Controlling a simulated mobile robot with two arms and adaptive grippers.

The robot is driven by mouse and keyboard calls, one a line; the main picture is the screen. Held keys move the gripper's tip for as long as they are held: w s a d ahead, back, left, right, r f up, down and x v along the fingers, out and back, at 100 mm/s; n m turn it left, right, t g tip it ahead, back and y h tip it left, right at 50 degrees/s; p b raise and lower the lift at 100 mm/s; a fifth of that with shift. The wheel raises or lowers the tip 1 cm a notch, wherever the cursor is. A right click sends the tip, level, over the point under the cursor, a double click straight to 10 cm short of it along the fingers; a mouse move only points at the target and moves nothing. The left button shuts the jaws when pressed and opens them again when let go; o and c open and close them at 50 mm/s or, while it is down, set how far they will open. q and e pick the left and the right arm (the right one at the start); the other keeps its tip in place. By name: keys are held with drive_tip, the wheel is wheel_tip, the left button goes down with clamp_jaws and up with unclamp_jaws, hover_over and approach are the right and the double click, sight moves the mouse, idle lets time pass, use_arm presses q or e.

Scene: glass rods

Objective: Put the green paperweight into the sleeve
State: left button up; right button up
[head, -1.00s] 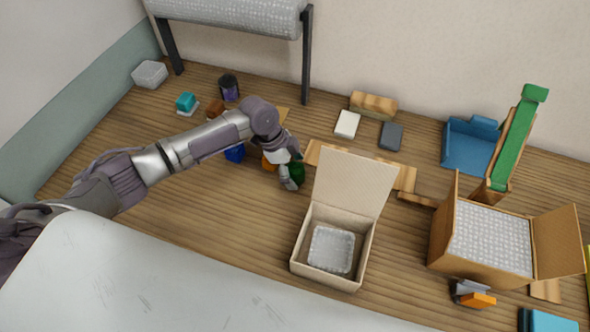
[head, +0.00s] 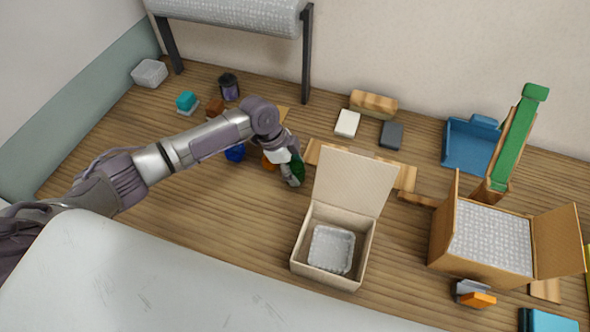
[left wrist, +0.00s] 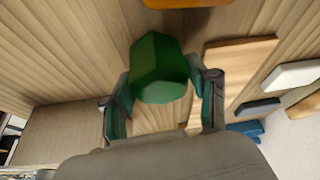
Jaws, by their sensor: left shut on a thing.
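The green paperweight (head: 299,168) is a faceted dark green block, partly hidden behind my left gripper in the head view. In the left wrist view the paperweight (left wrist: 160,68) sits between the two fingers of my left gripper (left wrist: 164,100), which is shut on it. In the head view the left gripper (head: 293,177) is left of the open cream box. Inside that box lies a pale, translucent, square bubble-textured pouch (head: 331,249) that looks like the sleeve. My right gripper is not in view.
The cream box (head: 350,183) has its lid raised at the back. An orange block (head: 269,161) and a blue block (head: 235,153) lie left of the gripper. A cardboard box (head: 455,262) with bubble wrap stands at right. Bare wood lies in front of the gripper.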

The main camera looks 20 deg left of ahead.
sight(295, 166)
use_arm(q)
wheel_tip(295, 166, up, 10)
drive_tip(key=shift+b, duration=1.1)
drive_tip(key=shift+s+a+r+n+t, duration=0.15)
drive_tip(key=shift+s+r+n+t, duration=0.15)
drive_tip(key=shift+n, duration=0.4)
drive_tip(key=s+a+r+n+t+y+b, duration=0.1)
drive_tip(key=s+a+r+n+y, duration=0.1)
drive_tip(key=r+n, duration=0.2)
drive_tip(key=s+a+r+n+t+y+b, duration=0.1)
drive_tip(key=s+r+n+t+y, duration=0.1)
drive_tip(key=n, duration=0.9)
drive_tip(key=shift+s+a+r, duration=0.4)
drive_tip(key=shift+s+r, duration=0.2)
drive_tip(key=shift+r, duration=0.25)
